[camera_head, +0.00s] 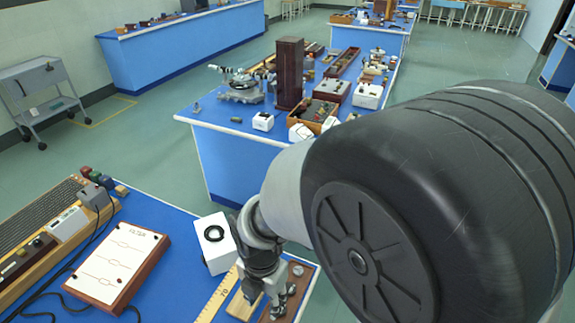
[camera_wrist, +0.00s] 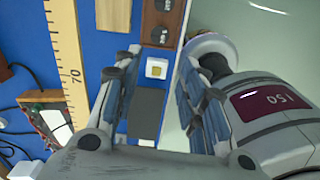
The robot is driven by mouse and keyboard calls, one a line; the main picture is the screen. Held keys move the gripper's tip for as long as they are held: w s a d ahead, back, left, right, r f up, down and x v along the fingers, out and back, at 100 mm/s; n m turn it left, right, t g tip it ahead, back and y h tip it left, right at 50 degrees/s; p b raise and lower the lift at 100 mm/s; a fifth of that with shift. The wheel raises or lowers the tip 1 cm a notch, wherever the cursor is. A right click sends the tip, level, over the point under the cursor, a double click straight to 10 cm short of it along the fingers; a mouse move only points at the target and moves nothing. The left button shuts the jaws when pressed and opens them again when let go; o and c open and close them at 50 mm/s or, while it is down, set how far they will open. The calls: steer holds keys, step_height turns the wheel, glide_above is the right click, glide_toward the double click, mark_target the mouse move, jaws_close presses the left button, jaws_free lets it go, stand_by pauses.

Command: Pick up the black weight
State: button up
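My gripper (camera_wrist: 159,62) is open, its fingers apart on either side in the wrist view. Between them lies a flat dark grey rectangular block (camera_wrist: 146,114), perhaps the black weight; I cannot be sure. A small pale block with a yellowish top (camera_wrist: 156,68) lies beyond it, between the fingertips. In the head view my gripper (camera_head: 272,300) points down over the front right corner of the near blue table (camera_head: 185,212). No dark block shows clearly there, and my gripper covers part of that corner.
A brown wooden piece with dark round parts (camera_wrist: 162,22) lies beyond the fingertips. A yellow ruler (camera_wrist: 66,55) lies left of the gripper. A white box with a black ring (camera_head: 214,240) and a white panel labelled FILTER (camera_head: 118,262) stand left. The table's edge is close on the right.

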steer(key=shift+n, duration=0.6)
steer(key=f+b, duration=0.2)
steer(key=f, duration=0.4)
steer(key=f+b, duration=0.2)
steer(key=f, duration=0.4)
steer(key=shift+a+f, duration=0.2)
steer(key=shift+f, duration=0.2)
steer(key=shift+d+f+b, duration=0.1)
steer(key=shift+f+b, duration=1.4)
steer(key=shift+f, duration=1.3)
steer(key=shift+r, duration=0.1)
steer(key=shift+c, duration=0.4)
steer(key=c, duration=0.8)
